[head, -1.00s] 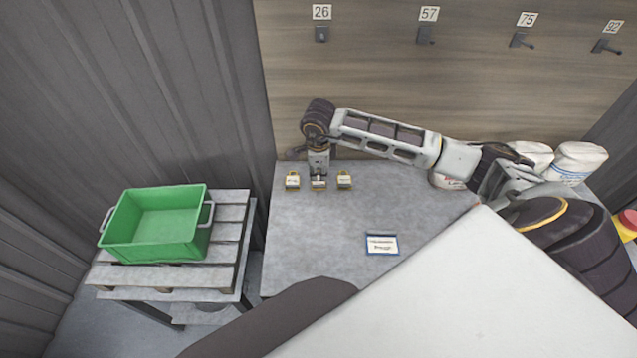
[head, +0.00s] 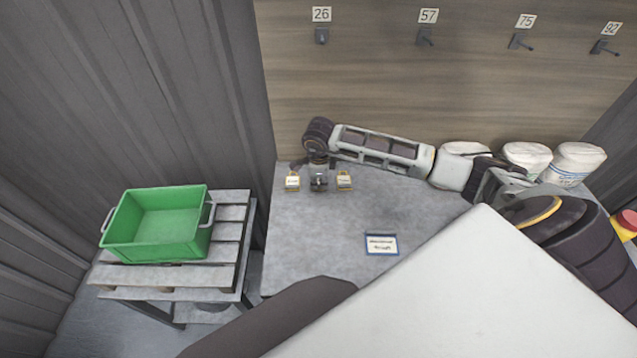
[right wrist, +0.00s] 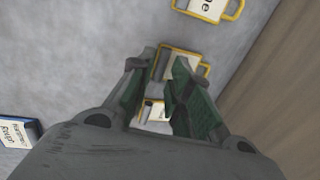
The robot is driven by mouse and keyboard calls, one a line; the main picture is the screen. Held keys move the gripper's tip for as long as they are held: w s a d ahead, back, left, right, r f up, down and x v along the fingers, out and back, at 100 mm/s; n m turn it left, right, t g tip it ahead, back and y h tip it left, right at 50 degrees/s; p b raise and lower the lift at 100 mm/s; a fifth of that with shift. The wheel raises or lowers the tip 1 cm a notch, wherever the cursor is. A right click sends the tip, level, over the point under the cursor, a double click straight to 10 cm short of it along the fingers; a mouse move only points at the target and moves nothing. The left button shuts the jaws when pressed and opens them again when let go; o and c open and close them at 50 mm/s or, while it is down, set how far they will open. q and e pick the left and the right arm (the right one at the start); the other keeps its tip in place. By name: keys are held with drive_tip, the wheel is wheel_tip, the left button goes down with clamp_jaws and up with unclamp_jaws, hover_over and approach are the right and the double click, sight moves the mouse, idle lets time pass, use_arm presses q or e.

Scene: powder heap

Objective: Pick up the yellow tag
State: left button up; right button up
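Three small tags with white lettered faces and yellow frames stand in a row at the table's back left: a left tag (head: 292,182), a right tag (head: 344,181) and a middle tag, mostly hidden by my gripper in the head view. My right gripper (head: 319,184) points down over the middle tag. In the right wrist view, its fingers (right wrist: 160,66) are apart, with the middle tag (right wrist: 182,64) at the fingertips. One outer tag (right wrist: 209,8) lies beyond them; another (right wrist: 154,111) shows through the gap. I cannot see a firm grip. My left gripper is out of view.
A blue-edged label card (head: 382,245) lies on the grey table (head: 330,235). A green crate (head: 150,248) sits on a pallet at left. White sacks (head: 578,163) stand at the back right. Numbered hooks (head: 322,36) line the wooden wall behind.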

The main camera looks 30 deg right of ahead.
drive_tip(key=shift+w+d+f, duration=0.1)
drive_tip(key=shift+d+f, duration=0.05)
drive_tip(key=shift+f, duration=0.6)
drive_tip(key=shift+w+d+f, duration=0.1)
drive_tip(key=shift+f, duration=0.6)
drive_tip(key=c, duration=0.4)
